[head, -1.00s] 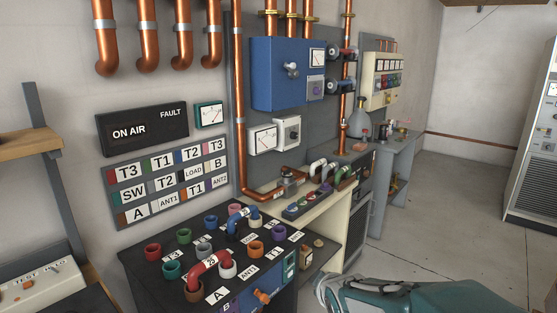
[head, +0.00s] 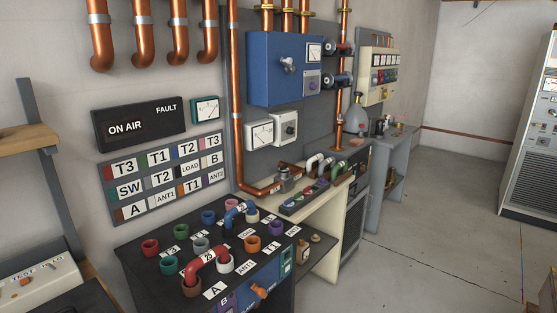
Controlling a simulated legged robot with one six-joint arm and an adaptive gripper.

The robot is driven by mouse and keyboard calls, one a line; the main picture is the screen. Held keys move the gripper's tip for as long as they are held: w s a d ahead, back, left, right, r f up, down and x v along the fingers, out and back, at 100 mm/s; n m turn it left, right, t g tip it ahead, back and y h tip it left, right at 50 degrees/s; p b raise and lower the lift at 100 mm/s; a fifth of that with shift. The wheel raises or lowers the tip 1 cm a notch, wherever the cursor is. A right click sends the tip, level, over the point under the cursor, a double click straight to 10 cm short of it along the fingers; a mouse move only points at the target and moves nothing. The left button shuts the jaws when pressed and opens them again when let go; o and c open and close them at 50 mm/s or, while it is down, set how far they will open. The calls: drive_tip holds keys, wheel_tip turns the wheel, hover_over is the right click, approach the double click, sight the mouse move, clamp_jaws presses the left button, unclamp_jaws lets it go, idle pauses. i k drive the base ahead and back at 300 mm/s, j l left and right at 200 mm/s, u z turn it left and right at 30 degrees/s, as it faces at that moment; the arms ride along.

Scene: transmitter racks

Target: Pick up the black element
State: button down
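Several U-shaped link elements stand in a row on a grey strip on the cream bench in the middle of the head view. One is white (head: 313,162) and one is green (head: 338,170). Between them is a dark element (head: 325,167) that looks black, but it is small and partly hidden, so its colour is hard to confirm. My gripper is not in view.
A black patch table (head: 140,239) with coloured sockets stands in front. A red link (head: 206,258) and a blue link (head: 238,210) bridge sockets on it. A blue wall box (head: 280,68) hangs behind. Open floor (head: 410,250) lies to the right, before a grey cabinet (head: 528,150).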

sight(284, 169)
drive_tip(key=i+l+u, duration=0.1)
drive_tip(key=u, duration=0.35)
drive_tip(key=i+l+u, duration=0.2)
drive_tip(key=i+u, duration=0.2)
drive_tip(key=i+l+u, duration=0.25)
drive_tip(key=i+l, duration=0.2)
drive_tip(key=l, duration=0.2)
drive_tip(key=i+l+u, duration=0.15)
drive_tip(key=l, duration=0.2)
drive_tip(key=i+l, duration=0.3)
drive_tip(key=l, duration=0.15)
drive_tip(key=i+l, duration=0.3)
drive_tip(key=l, duration=0.15)
drive_tip(key=i+l, duration=0.3)
drive_tip(key=l+u, duration=0.05)
drive_tip(key=l, duration=0.05)
